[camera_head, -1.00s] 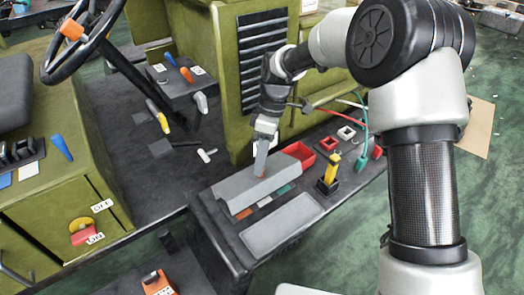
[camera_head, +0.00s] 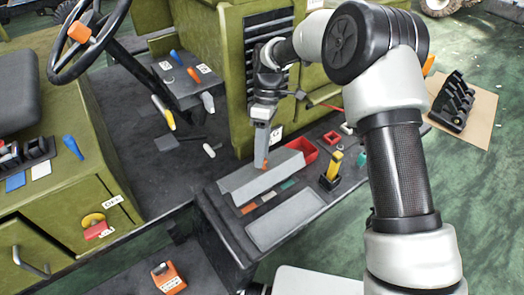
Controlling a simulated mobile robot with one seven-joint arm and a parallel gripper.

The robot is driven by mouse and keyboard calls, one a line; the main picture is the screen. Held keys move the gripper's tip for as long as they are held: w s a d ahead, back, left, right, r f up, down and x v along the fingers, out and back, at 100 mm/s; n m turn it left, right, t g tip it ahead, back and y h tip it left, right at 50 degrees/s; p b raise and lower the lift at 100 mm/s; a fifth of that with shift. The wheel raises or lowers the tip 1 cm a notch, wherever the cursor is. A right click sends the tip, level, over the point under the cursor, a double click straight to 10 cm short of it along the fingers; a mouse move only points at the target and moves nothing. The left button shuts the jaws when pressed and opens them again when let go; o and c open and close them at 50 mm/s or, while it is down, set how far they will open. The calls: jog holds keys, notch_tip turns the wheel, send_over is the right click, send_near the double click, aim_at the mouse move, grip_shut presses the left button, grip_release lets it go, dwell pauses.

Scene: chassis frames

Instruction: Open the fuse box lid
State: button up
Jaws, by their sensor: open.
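A long grey wedge-shaped cover, which looks like the fuse box lid (camera_head: 245,185), lies on the dark console and appears down. A small orange-red piece (camera_head: 265,163) shows at its upper edge. A row of coloured pieces, orange, white and green (camera_head: 288,184), lies along its front side. My gripper (camera_head: 264,158) comes down from above with its fingers pointing at the cover's upper edge, beside the orange-red piece. I cannot tell whether the fingers touch the cover. The jaws are open, though the gap is hard to see from here.
A red open bin (camera_head: 302,151) adjoins the cover's right end. A yellow-handled lever (camera_head: 333,167) stands to the right. A flat grey panel (camera_head: 285,218) lies in front. The green louvred housing (camera_head: 238,90) rises behind my gripper. A steering wheel (camera_head: 85,35) is at upper left.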

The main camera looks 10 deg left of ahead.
notch_tip(320, 180, up, 10)
dwell(0.7)
dwell(0.4)
